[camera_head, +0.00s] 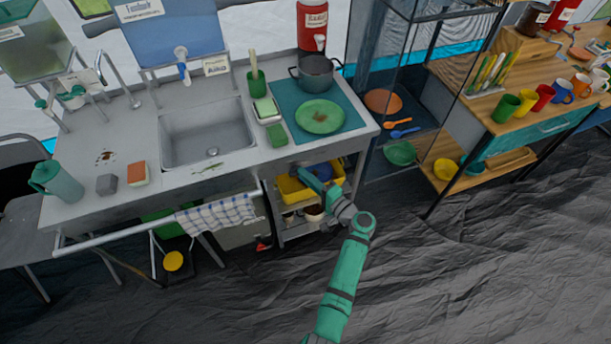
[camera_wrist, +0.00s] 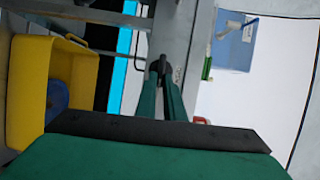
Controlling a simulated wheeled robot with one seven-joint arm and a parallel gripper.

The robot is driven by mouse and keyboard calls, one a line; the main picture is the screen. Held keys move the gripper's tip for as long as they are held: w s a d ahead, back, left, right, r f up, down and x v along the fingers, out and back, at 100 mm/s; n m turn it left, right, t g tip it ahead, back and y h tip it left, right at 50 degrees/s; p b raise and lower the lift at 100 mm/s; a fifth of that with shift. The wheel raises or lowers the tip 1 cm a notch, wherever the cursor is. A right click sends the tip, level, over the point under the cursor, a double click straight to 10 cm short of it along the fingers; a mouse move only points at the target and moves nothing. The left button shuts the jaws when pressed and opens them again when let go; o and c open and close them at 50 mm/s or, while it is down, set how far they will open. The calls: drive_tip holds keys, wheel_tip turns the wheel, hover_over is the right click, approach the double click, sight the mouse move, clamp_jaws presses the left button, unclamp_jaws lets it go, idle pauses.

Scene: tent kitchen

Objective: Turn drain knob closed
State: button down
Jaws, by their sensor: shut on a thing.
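My gripper (camera_head: 303,177) reaches up and left to the underside of the counter's front edge, right of the sink. In the wrist view its two green fingers (camera_wrist: 162,80) come together at their tips on a small dark part, which I take to be the drain knob (camera_wrist: 162,64), at a grey metal edge. The fingers hide most of it, so its turn angle cannot be told. The steel sink (camera_head: 208,135) is set in the grey counter, its drain (camera_head: 212,152) visible at the bottom.
A checked towel (camera_head: 215,213) hangs from a rail at left. A wooden shelf unit (camera_head: 470,165) stands right. The floor in front is clear.

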drive_tip(key=shift+a+f+m, duration=0.15)
drive_tip(key=shift+m, duration=0.15)
idle(0.4)
drive_tip(key=c, duration=1.9)
unclamp_jaws()
drive_tip(key=shift+s, duration=0.1)
drive_tip(key=shift+o, duration=0.2)
drive_tip(key=v, duration=1)
drive_tip(key=shift+s+d, duration=0.2)
drive_tip(key=shift+d, duration=0.2)
drive_tip(key=shift+f, duration=0.1)
